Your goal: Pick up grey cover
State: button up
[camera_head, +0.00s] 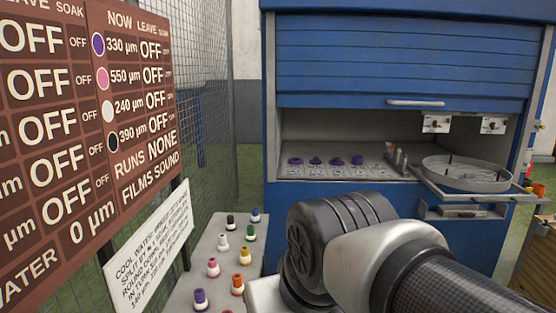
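I cannot make out a separate grey cover for certain. A round grey rimmed dish (467,185) sits on a shelf at the right of the blue cabinet, with small dark upright pins inside it. A grey item (461,212) lies in a recess below the shelf; it is too small to identify. My arm fills the bottom centre and right of the view. My gripper is not visible, so its position relative to these things cannot be told.
A blue cabinet (400,60) has a raised shutter and a grey interior with several purple pieces (315,161). Several coloured bottles (213,267) stand on a grey bench (190,285). A brown board (150,130), white sign (155,245) and mesh fence (215,120) are at left.

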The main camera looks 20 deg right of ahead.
aim_at(470, 176)
jog(key=i+z, duration=0.1)
jog(key=z, duration=1.8)
